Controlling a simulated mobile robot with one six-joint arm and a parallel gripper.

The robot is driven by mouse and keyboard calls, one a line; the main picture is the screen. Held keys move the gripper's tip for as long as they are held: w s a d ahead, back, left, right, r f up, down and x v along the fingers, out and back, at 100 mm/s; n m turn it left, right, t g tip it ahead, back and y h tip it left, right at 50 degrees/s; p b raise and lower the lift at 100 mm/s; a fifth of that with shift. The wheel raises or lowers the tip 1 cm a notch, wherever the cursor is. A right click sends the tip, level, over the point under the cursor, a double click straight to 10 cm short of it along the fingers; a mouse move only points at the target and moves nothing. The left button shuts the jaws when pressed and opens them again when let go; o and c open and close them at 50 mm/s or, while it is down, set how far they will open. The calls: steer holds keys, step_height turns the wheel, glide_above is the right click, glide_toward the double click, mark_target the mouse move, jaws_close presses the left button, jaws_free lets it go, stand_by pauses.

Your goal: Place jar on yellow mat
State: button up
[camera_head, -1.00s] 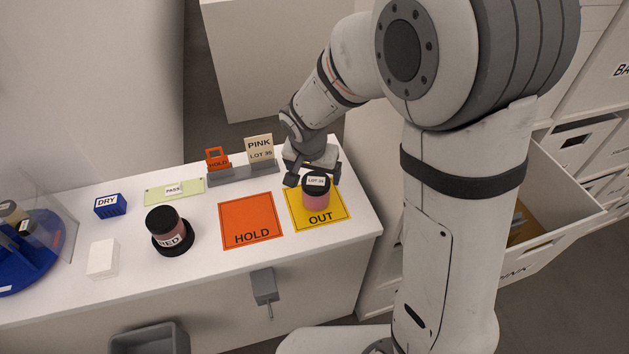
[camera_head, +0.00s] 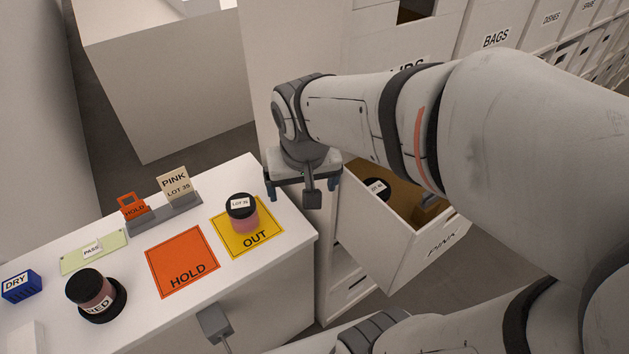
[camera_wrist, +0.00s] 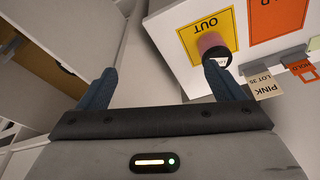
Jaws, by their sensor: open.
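A pink jar with a black lid (camera_head: 242,214) stands upright on the yellow OUT mat (camera_head: 262,240), near its back left part. The lid carries a white lot label. In the wrist view the jar (camera_wrist: 210,43) also shows on the yellow mat (camera_wrist: 191,37), partly behind a finger. My gripper (camera_head: 322,188) is open and empty, to the right of the counter and apart from the jar. Its two blue fingers show wide apart in the wrist view (camera_wrist: 160,88). Another jar with a black lid (camera_head: 374,187) lies or stands inside the open PINK drawer; its body is mostly hidden.
An orange HOLD mat (camera_head: 182,262) lies left of the yellow mat. A card holder with a PINK LOT 35 card (camera_head: 174,183) stands behind. A RED jar (camera_head: 90,290) sits on a black base at left. The open drawer (camera_head: 395,245) juts out right of the counter.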

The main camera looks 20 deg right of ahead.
steer(key=s+d+n, duration=0.1)
steer(key=s+d, duration=0.1)
steer(key=s, duration=0.3)
steer(key=shift+s+r, duration=0.3)
steer(key=shift+r, duration=0.1)
